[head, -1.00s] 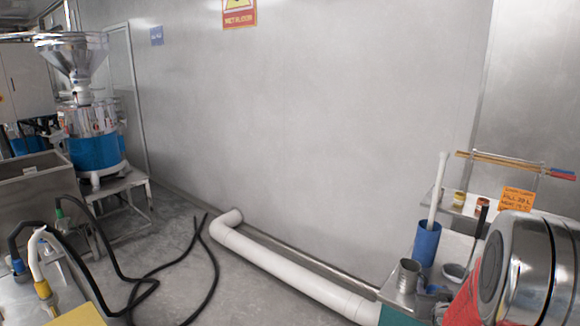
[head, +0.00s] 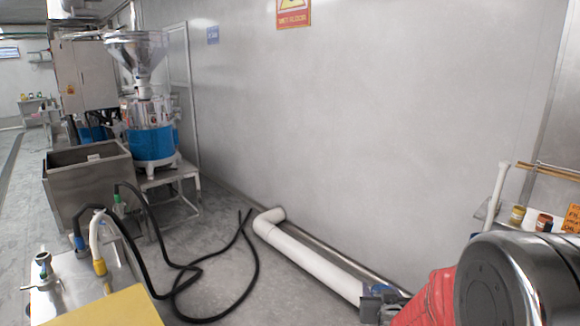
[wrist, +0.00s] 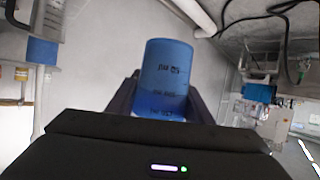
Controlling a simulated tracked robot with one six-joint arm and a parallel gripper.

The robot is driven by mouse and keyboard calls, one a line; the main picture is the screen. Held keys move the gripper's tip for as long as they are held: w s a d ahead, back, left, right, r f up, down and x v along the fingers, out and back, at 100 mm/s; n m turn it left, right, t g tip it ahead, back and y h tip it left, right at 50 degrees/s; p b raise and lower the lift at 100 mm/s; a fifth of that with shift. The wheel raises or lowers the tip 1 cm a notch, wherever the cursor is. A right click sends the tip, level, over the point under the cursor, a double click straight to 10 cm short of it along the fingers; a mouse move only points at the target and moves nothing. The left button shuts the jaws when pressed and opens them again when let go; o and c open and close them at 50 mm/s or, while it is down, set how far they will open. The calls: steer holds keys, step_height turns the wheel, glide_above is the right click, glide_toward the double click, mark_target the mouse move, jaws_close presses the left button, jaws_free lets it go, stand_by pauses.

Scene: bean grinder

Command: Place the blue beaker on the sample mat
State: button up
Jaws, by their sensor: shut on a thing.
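The blue beaker (wrist: 166,68), a blue cylinder with dark printing, is between the two dark fingers of my gripper (wrist: 163,92) in the wrist view. The gripper is shut on it, and the fingers hide parts of its sides. In the head view my gripper (head: 378,304) is at the lower right, with a small blue patch (head: 382,288) of the beaker showing. A flat yellow sheet (head: 110,308) lies on a table at the lower left, well apart from the gripper. I cannot tell whether it is the sample mat.
A yellow-banded white hose (head: 98,250) and black hoses (head: 240,275) run near the left table. A white pipe (head: 310,255) lies along the wall. A steel bin (head: 85,185) and a grinder (head: 150,135) stand back left. A shelf with jars (head: 517,215) is at right.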

steer(key=a+r+n+y, duration=0.1)
steer(key=a, duration=0.7)
steer(key=shift+w+y, duration=0.3)
steer(key=shift+y, duration=0.1)
steer(key=s+f, duration=0.5)
steer(key=f, duration=0.1)
steer(key=shift+f, duration=0.15)
steer(key=shift+a, duration=0.1)
